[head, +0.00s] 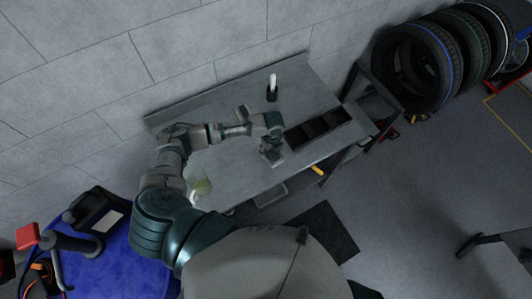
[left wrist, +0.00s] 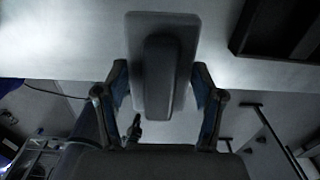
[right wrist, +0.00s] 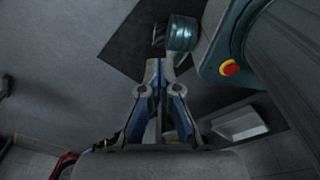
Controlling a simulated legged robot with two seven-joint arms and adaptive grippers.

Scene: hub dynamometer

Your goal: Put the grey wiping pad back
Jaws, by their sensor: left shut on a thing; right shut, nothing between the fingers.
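The grey wiping pad (left wrist: 183,65) is between the fingers of my left gripper (left wrist: 160,95) in the left wrist view. It has a flat light grey plate and a darker raised handle. My left gripper (head: 271,152) shows small over the front part of the grey bench (head: 235,160) in the head view; whether the pad touches the bench is not clear. My right gripper (right wrist: 160,72) is shut and empty in the right wrist view, above the floor and away from the bench. It is not seen in the head view.
A black compartment tray (head: 318,128) lies on the bench right of my left gripper. A white-topped item in a dark holder (head: 272,94) stands behind. A small grey object (head: 243,112) is near my arm. Tyres (head: 418,65) stand on a rack at the right.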

